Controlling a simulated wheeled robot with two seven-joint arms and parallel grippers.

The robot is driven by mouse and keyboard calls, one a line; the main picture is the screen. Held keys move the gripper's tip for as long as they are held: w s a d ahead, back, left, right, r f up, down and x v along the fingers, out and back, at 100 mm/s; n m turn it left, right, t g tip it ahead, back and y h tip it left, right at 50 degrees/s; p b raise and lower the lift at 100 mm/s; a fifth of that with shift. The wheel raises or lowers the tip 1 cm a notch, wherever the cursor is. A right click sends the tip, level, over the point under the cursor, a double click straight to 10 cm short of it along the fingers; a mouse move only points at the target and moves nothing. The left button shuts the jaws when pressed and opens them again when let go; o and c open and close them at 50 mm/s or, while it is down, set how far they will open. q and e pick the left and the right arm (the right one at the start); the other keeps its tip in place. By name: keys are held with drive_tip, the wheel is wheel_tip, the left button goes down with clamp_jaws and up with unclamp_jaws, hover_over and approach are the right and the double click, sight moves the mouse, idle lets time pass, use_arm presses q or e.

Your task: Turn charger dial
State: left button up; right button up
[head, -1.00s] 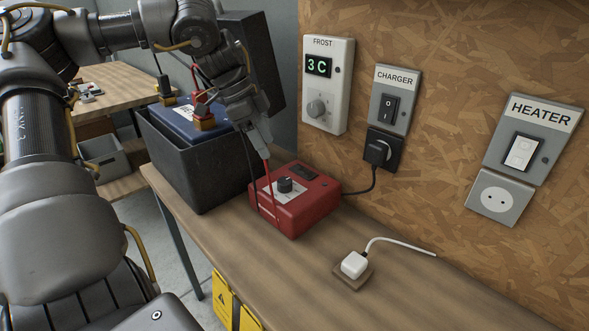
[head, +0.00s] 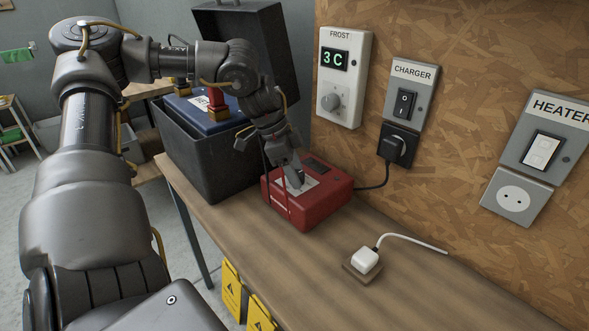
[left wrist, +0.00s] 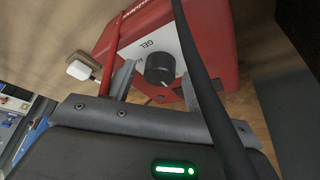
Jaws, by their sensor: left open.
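The red charger (head: 322,207) sits on the wooden bench. Its black dial is hidden behind my left gripper in the head view but shows in the left wrist view as a black dial (left wrist: 160,68) on a white label marked GEL (left wrist: 146,44). My left gripper (head: 296,182) is low over the charger's top, fingers pointing down at the label. In the left wrist view, the left gripper's open fingers (left wrist: 157,84) lie on either side of the dial's lower part; I cannot tell whether they touch it. My right gripper is not in view.
A red and a black lead run close by my left gripper. The black box (head: 212,160) with a blue battery (head: 196,110) stands left of the charger. A black plug (head: 397,145) is in the wall socket.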

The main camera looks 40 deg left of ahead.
use_arm(q)
drive_tip(key=c, duration=1)
drive_tip(key=shift+o, duration=0.2)
